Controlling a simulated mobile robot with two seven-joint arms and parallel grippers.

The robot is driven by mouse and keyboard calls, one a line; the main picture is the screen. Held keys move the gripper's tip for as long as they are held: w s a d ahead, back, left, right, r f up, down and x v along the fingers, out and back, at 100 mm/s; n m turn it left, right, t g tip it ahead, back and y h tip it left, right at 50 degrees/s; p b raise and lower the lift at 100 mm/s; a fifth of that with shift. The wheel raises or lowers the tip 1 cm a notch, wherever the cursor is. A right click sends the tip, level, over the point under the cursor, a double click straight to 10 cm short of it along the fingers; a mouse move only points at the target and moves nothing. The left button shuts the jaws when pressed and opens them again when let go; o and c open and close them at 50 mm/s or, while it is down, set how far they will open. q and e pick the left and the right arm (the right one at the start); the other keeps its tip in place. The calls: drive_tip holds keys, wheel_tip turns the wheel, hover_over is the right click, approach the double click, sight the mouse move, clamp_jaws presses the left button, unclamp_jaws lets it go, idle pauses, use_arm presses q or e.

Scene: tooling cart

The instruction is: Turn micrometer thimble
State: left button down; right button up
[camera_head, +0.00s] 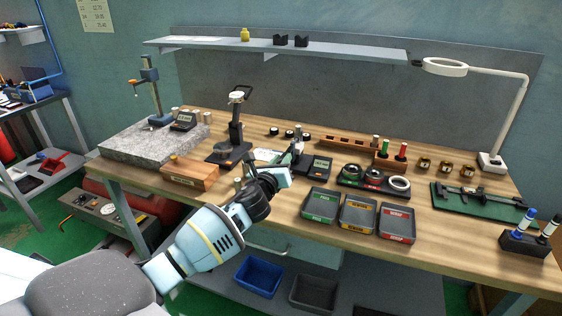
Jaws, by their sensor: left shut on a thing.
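My left arm comes in from the lower left, and its gripper (288,165) is over the middle of the workbench. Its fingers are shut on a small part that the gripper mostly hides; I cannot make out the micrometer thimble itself. A dark metal stand (234,135) with a C-shaped piece at its top (240,95) stands to the left of the gripper, apart from it. My right gripper is not in view.
A granite plate (135,145) with a height gauge (151,95) and a wooden box (190,178) are at the left. Green, yellow and red trays (359,214) lie at the front right. A caliper (475,194) lies on a green mat. A lamp (445,67) overhangs the right.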

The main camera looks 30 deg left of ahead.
use_arm(q)
drive_tip(key=n, duration=0.4)
drive_tip(key=shift+n, duration=0.3)
drive_tip(key=n, duration=0.3)
drive_tip(key=shift+a+f+n+p, duration=0.1)
drive_tip(key=shift+a+n+p, duration=0.05)
drive_tip(key=shift+n+p, duration=0.2)
drive_tip(key=n, duration=0.4)
drive_tip(key=shift+f, duration=0.1)
drive_tip(key=shift+n, duration=1.95)
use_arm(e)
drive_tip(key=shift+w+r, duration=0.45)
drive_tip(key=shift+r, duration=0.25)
use_arm(q)
drive_tip(key=shift+f, duration=0.1)
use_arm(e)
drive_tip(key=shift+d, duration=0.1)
use_arm(q)
drive_tip(key=c, duration=1.6)
unclamp_jaws()
drive_tip(key=shift+s, duration=0.1)
